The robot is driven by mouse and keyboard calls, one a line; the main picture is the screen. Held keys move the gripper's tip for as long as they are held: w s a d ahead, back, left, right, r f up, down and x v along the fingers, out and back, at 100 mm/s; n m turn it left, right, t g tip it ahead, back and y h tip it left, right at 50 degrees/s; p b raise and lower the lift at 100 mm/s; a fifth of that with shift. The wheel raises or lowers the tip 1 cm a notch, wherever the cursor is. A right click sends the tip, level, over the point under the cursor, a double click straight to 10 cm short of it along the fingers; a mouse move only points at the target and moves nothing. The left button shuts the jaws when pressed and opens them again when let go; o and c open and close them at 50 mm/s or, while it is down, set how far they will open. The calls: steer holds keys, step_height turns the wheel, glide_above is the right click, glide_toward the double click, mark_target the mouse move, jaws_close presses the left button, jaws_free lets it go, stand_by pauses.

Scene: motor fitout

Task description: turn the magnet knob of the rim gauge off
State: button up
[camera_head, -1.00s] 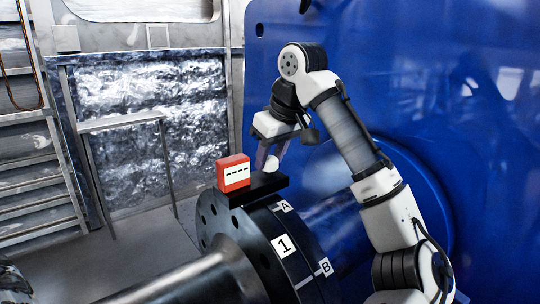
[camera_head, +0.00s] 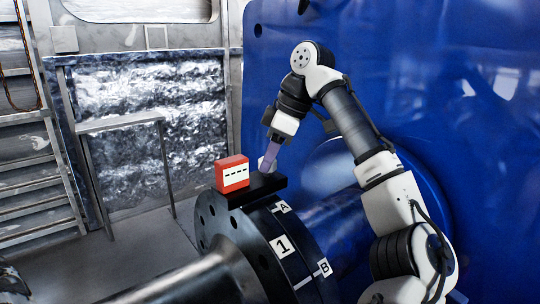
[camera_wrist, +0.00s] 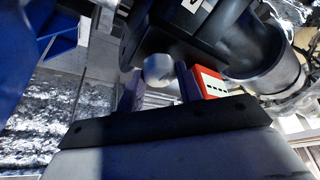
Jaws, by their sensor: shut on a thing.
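The rim gauge is a red box (camera_head: 233,174) with a row of dashes on its white face, joined to a black base (camera_head: 260,187) on top of the dark flange. The pale magnet knob (camera_head: 265,164) stands on the base, just right of the red box. My gripper (camera_head: 269,158) comes down from above, slightly tilted, and is shut on the knob. In the wrist view the knob (camera_wrist: 158,68) is round and sits between the two purple-grey fingers of my gripper (camera_wrist: 160,86); the red box (camera_wrist: 207,82) is beside the right finger. I see no readable marking on the knob.
The dark flange (camera_head: 215,215) carries labels 1, A and B. A thick shaft (camera_head: 185,283) runs toward the lower left. A large blue housing (camera_head: 400,65) stands close behind my arm. A metal stand (camera_head: 120,123) is at the left, with open floor before it.

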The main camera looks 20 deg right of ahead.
stand_by(0.5)
steer(key=o, duration=1)
steer(key=shift+a+r, duration=0.1)
steer(key=shift+r, duration=0.05)
